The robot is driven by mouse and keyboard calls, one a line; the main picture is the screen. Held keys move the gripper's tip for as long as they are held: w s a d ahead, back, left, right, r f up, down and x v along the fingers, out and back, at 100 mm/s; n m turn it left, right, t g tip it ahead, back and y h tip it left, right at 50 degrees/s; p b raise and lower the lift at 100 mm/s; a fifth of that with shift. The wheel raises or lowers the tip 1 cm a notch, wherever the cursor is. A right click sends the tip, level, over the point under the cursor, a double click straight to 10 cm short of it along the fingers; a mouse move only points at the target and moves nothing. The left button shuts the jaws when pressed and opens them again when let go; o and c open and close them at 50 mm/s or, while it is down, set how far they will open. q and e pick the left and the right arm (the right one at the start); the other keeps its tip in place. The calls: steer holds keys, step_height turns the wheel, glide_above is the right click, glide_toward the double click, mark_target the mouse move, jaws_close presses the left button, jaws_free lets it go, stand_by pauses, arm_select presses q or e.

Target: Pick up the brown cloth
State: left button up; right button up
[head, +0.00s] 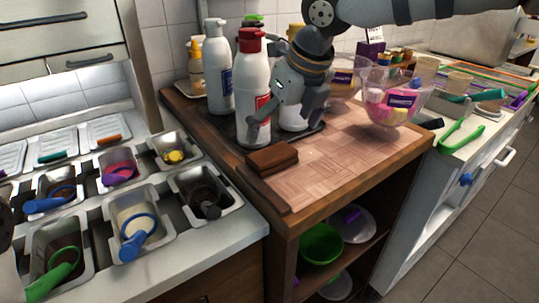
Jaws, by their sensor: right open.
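The brown cloth (272,158) lies folded on the wooden counter, near its front left edge, just in front of the dark tray. My right gripper (284,118) reaches in from the top right and points downward. It is open, with its fingers apart, above and behind the cloth among the bottles. It appears not to touch the cloth. My left gripper cannot be made out; only a dark shape shows at the left edge.
A red-capped bottle (253,95) and a white pump bottle (217,70) stand close left of the gripper. A clear bowl of colourful toppings (393,105) stands at the right. Topping bins (137,222) fill the left counter. The wooden top (335,165) right of the cloth is clear.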

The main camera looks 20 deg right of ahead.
mark_target(269, 150)
steer(key=x, duration=0.6)
steer(key=shift+a, duration=0.25)
steer(key=shift+w+f, duration=0.15)
steer(key=shift+f, duration=0.1)
arm_select(q)
steer(key=shift+s+f, duration=0.25)
steer(key=shift+f, duration=0.1)
arm_select(e)
steer(key=c, duration=1.2)
steer(key=shift+r, duration=0.15)
